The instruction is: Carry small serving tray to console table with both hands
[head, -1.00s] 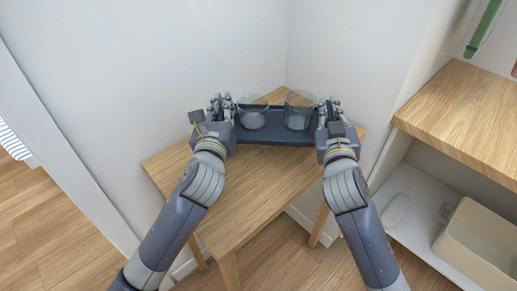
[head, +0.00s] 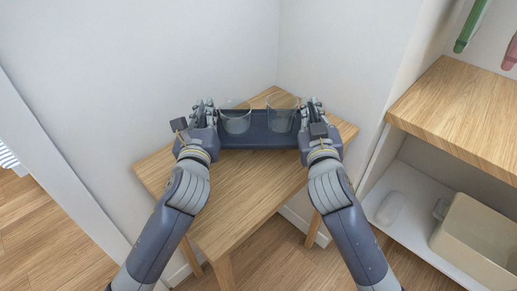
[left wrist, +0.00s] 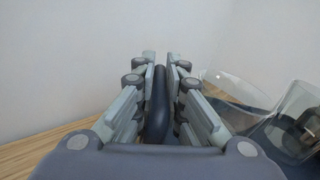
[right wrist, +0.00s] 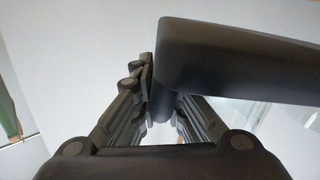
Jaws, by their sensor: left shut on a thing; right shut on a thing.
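The small dark blue serving tray (head: 262,138) is held level between my two grippers, above the far part of the light wooden console table (head: 215,195). My right gripper (head: 309,112) is shut on the right end, where the tray's dark underside (right wrist: 235,60) fills much of the right wrist view. Any gap under the tray is hard to judge.
White walls (head: 150,80) meet in a corner close behind the table. A wooden-topped shelf unit (head: 460,105) stands at the right, with a beige bin (head: 480,240) on its lower shelf. The table's near part is bare.

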